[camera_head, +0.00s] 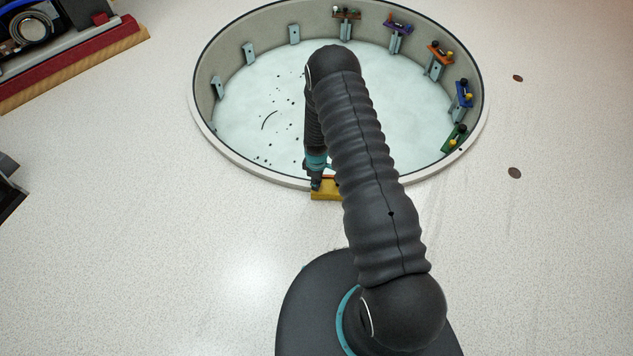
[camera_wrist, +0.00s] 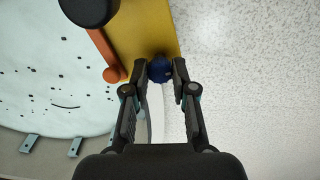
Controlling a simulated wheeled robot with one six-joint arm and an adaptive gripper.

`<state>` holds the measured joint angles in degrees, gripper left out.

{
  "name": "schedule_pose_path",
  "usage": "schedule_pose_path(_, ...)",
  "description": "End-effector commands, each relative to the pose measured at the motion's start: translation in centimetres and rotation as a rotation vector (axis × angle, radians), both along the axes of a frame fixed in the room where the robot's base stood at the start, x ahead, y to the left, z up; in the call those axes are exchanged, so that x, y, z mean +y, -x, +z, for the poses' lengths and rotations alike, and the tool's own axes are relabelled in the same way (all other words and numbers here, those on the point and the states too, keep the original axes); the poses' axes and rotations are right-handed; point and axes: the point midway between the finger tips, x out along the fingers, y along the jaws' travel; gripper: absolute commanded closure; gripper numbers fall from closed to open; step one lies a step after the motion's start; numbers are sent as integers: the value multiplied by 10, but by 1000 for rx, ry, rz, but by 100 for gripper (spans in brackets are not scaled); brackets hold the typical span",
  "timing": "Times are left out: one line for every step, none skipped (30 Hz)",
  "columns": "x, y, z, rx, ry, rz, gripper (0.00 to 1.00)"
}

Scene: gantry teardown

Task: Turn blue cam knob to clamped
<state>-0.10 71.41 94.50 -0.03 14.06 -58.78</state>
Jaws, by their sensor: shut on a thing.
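The blue cam knob (camera_wrist: 160,69) sits at the lower edge of a yellow block in the wrist view. My gripper (camera_wrist: 160,75) has one finger on each side of the knob and is shut on it. The yellow block (camera_wrist: 150,30) also shows in the head view (camera_head: 326,191) at the near rim of the round pit. An orange bar (camera_wrist: 103,52) with a rounded end lies along the block's left side. In the head view my arm and gripper hide the knob. I cannot tell the knob's turned position.
A black round knob (camera_wrist: 90,10) stands at the block's upper left. The round pit's rim (camera_head: 215,145) curves around a pale speckled floor. Several coloured fixtures, one of them blue (camera_head: 462,96), line its right wall. The floor right of the block is clear.

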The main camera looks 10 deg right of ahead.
Motion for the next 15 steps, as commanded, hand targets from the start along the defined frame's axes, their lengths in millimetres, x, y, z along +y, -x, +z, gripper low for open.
schedule_pose_path(0,0,0,0,0,-4,100)
schedule_pose_path(0,0,-1,0,0,-7,100)
schedule_pose_path(0,0,-1,0,0,-14,100)
schedule_pose_path(0,0,-1,0,0,-21,100)
schedule_pose_path(0,0,-1,0,0,-30,100)
schedule_pose_path(0,0,-1,0,0,-43,100)
schedule_pose_path(0,0,-2,0,0,-56,100)
schedule_pose_path(0,0,-2,0,0,-71,100)
schedule_pose_path(0,0,-2,0,0,-92,100)
schedule_pose_path(0,0,-3,0,0,-110,100)
schedule_pose_path(0,0,-3,0,0,-130,100)
schedule_pose_path(0,0,-3,0,0,-159,100)
schedule_pose_path(0,0,-3,0,0,-181,100)
schedule_pose_path(0,0,-3,0,0,-206,100)
schedule_pose_path(0,0,-4,1,-1,-241,100)
